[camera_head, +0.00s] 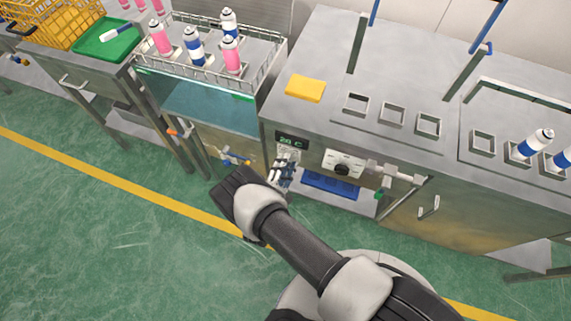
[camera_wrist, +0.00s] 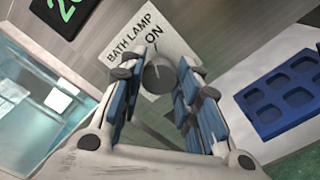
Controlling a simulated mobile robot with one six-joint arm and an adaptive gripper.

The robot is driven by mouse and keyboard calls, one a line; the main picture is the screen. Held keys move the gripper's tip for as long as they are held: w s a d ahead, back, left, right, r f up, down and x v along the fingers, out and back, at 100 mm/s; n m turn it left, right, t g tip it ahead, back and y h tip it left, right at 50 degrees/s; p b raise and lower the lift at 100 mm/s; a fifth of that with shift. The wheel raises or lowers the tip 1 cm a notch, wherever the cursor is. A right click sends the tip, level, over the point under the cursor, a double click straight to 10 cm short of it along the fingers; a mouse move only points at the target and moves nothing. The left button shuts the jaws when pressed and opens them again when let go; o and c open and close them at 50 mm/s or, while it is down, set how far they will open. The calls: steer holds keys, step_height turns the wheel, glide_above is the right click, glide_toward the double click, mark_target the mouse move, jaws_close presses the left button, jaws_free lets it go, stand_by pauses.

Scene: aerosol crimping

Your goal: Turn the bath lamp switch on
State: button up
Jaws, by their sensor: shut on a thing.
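The bath lamp switch is a round dark grey knob (camera_wrist: 158,76) on a white plate (camera_wrist: 128,65) lettered "BATH LAMP" and "ON" in the wrist view. My gripper (camera_wrist: 169,84) has its blue-padded fingers on either side of the knob and is shut on it. Which way the knob points is not clear. In the head view my gripper (camera_head: 285,166) is at the bench's front panel, below the green display (camera_head: 291,139), and mostly hides the switch there.
A white panel with a dark knob (camera_head: 342,168) and a metal valve pipe (camera_head: 395,174) are right of my gripper. A blue tray (camera_head: 330,185) lies below. The water bath (camera_head: 205,105) with several cans in a rack is at left. The green floor in front is open.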

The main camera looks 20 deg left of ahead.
steer(key=o, duration=1.1)
steer(key=shift+c, duration=0.2)
steer(key=shift+s, duration=0.1)
steer(key=s, duration=1.1)
steer(key=shift+s+a, duration=0.4)
steer(key=shift+a, duration=0.05)
